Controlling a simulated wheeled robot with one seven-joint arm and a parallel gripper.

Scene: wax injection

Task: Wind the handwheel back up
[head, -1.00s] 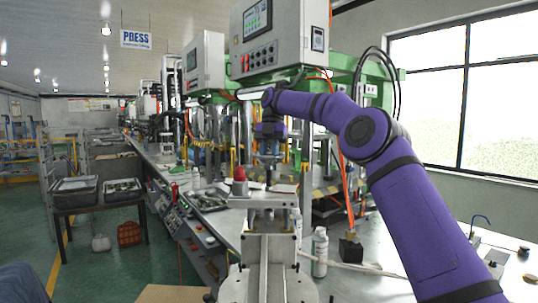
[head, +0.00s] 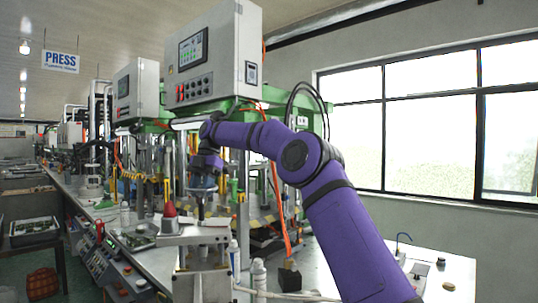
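My gripper (head: 204,186) hangs at the end of my purple arm, pointing down over a grey metal fixture (head: 203,236) at the bench's near edge. The fingers are small and blurred against the machine behind, so I cannot see whether they are open or shut. A dark upright shaft (head: 201,207) shows below the gripper, above the fixture. I cannot make out a handwheel clearly; it may be hidden by the gripper or blend into the machinery.
A red-topped object (head: 169,211) stands left of the shaft. White bottles (head: 258,273) stand right of the fixture. Control boxes (head: 213,55) hang above the green-framed presses. A dark block (head: 290,277) with an orange hose sits on the bench.

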